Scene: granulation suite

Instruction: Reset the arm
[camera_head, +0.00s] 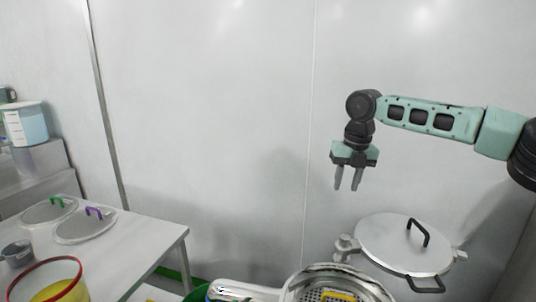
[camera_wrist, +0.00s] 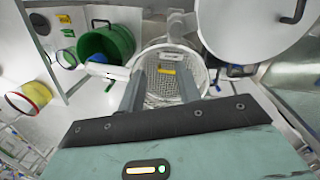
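My gripper (camera_head: 347,187) hangs from the raised, outstretched arm at the right of the head view, fingers pointing down. Its two fingers are apart with nothing between them. In the wrist view my gripper (camera_wrist: 160,82) also shows open, its fingers over a round mesh basket (camera_wrist: 160,88) that lies well beyond them. The basket (camera_head: 335,286) shows at the bottom of the head view, with a yellow piece in it. My gripper touches nothing.
A lidded steel vessel (camera_head: 395,245) with black handles stands below and right of my gripper. A table (camera_head: 150,250) at left bears two lids (camera_head: 85,226) and a red-rimmed yellow container (camera_head: 55,285). A green bin (camera_wrist: 112,40) stands beside the basket. The wall behind is bare.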

